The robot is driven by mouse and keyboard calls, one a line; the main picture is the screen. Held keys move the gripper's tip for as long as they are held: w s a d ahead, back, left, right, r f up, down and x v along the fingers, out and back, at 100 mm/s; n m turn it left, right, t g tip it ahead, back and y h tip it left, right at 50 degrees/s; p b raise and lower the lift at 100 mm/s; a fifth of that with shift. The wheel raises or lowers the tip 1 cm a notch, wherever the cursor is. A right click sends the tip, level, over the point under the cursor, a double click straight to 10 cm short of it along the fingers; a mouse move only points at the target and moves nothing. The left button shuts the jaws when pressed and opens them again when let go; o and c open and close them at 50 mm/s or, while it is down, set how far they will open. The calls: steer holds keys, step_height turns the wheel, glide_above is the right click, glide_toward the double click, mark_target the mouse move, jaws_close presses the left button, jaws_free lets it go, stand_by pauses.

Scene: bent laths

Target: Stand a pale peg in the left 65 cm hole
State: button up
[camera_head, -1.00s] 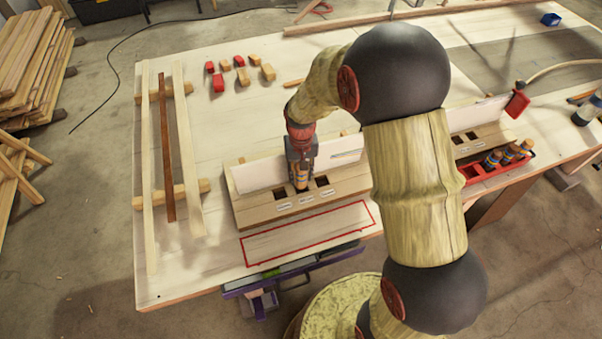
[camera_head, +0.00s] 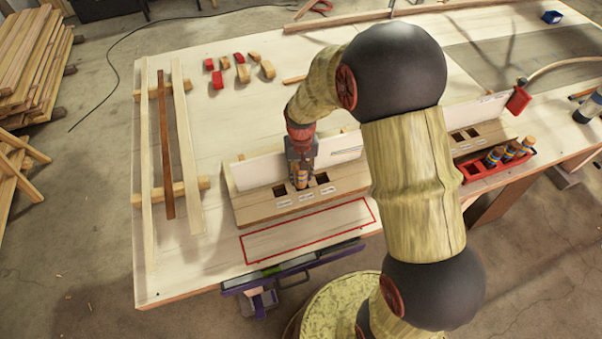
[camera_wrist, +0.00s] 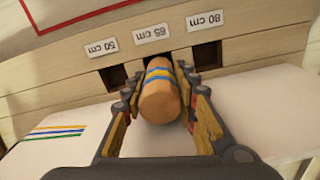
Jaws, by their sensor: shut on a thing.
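My gripper (camera_wrist: 160,105) is shut on a pale peg (camera_wrist: 158,98) with blue and yellow bands. The head view also shows the peg (camera_head: 301,179) below my gripper. The peg is at the middle hole of the left block (camera_head: 250,213), by the label "65 cm" (camera_wrist: 165,33). Its far end meets the dark hole in the wrist view; how deep it sits is hidden. The open 50 cm hole (camera_wrist: 115,77) and the partly covered 80 cm hole (camera_wrist: 207,54) lie on either side.
A white board (camera_head: 258,173) stands behind the holes. A red tray (camera_head: 478,172) with several banded pegs is at the right, beside a second holed block (camera_head: 483,143). Long laths (camera_head: 187,150) lie at the left. Small red and wooden blocks (camera_head: 242,73) lie at the back.

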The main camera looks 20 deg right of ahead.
steer(key=shift+f+b, duration=0.35)
steer(key=shift+f, duration=0.35)
steer(key=o, duration=1.3)
steer(key=shift+c, duration=0.2)
steer(key=shift+r, duration=0.15)
steer(key=shift+r+p, duration=3.15)
steer(key=shift+r, duration=1.25)
